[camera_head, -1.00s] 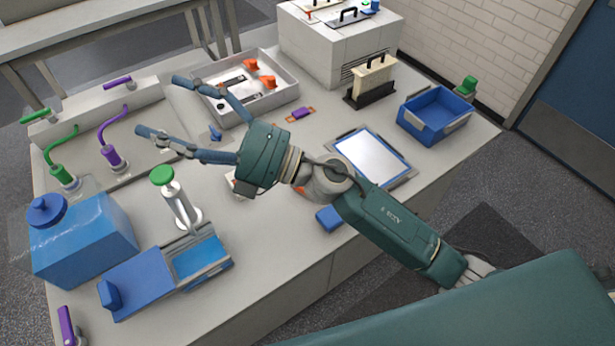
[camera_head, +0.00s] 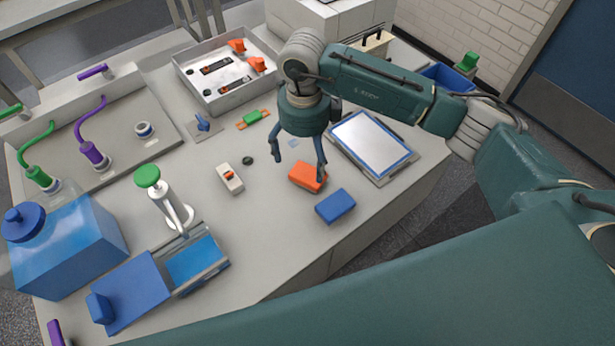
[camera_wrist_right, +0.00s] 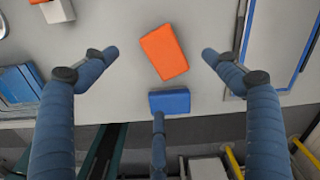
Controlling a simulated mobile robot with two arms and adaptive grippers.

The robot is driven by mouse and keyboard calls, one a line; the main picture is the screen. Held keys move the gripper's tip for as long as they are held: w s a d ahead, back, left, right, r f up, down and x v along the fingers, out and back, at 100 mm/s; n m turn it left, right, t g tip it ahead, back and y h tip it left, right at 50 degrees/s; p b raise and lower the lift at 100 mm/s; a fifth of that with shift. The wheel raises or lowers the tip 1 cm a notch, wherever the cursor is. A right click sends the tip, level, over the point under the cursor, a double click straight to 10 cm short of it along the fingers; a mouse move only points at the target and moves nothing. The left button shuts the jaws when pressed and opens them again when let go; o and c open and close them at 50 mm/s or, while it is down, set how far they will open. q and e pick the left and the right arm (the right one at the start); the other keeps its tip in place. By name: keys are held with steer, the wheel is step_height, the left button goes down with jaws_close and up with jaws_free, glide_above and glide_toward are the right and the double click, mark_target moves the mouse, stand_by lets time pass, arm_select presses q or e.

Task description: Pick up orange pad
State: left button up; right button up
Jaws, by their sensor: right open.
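The orange pad (camera_head: 307,177) lies flat on the bench, just behind a blue pad (camera_head: 335,206) near the front edge. My right gripper (camera_head: 299,168) is open and points down over the bench, above the orange pad. In the right wrist view the orange pad (camera_wrist_right: 164,52) lies between the spread fingertips (camera_wrist_right: 160,56), a little tilted, with space on both sides. The blue pad (camera_wrist_right: 170,101) is just below it there, partly covered by a finger of mine. Nothing is held. My left gripper is not in view.
A framed white panel (camera_head: 370,145) lies right of the orange pad. A small switch box (camera_head: 229,177) and a black knob stand left. A grey tray (camera_head: 232,97) with orange parts is behind. A blue bin (camera_head: 447,80) is partly hidden by my arm.

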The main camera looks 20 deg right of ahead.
mark_target(305, 177)
step_height(305, 177, down, 3)
steer(key=shift+f+b, duration=0.1)
steer(key=shift+b, duration=0.45)
step_height(305, 177, down, 5)
steer(key=b, duration=0.2)
steer(key=shift+f+b, duration=0.1)
steer(key=shift+b, duration=0.2)
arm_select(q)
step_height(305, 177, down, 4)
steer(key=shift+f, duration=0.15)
arm_select(e)
steer(key=c, duration=1.4)
